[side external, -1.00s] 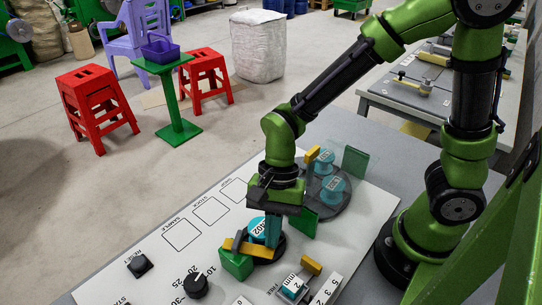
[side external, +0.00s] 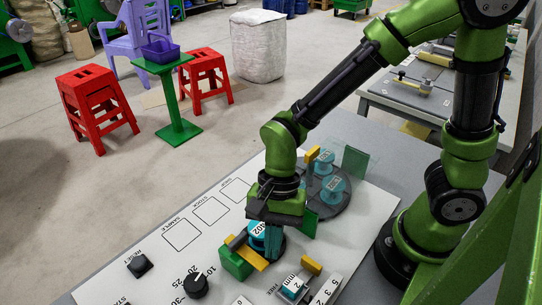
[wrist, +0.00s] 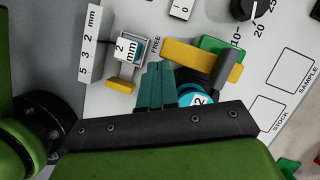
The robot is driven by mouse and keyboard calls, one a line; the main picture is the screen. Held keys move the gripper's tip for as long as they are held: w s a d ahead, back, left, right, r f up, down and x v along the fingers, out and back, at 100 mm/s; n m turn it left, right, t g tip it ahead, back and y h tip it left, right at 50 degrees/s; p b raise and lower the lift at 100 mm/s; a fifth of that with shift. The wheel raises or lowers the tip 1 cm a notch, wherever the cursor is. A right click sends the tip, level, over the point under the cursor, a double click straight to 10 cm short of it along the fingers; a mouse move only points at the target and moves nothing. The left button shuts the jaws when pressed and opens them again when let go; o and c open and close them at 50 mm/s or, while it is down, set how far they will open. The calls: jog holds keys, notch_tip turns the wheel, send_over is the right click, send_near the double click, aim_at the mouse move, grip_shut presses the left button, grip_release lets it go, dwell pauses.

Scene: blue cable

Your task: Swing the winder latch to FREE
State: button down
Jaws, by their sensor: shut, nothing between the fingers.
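The winder latch is a yellow bar (side external: 251,257) with a dark grey handle (side external: 236,242), set at the green block (side external: 234,264). In the wrist view the yellow bar (wrist: 190,53) points toward the FREE lettering (wrist: 156,46), its free end a short way from it. The blue spool marked 402 (side external: 257,232) sits beside the latch, partly covered by my gripper. My gripper (side external: 273,258) is shut and empty, low beside the spool. Its teal fingertips (wrist: 157,68) are close to the bar's free end; I cannot tell whether they touch.
A 2 mm block (side external: 294,287) with a yellow tab (side external: 311,265) stands near my fingers. A black dial (side external: 195,284) and button (side external: 139,265) are on the white panel (side external: 150,240). A round tray with blue spools (side external: 330,188) lies behind my gripper.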

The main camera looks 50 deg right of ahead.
dwell(0.3)
jog(key=d+r, duration=0.7)
jog(key=r, duration=0.2)
jog(key=shift+d+r, duration=0.15)
jog(key=shift+d, duration=0.2)
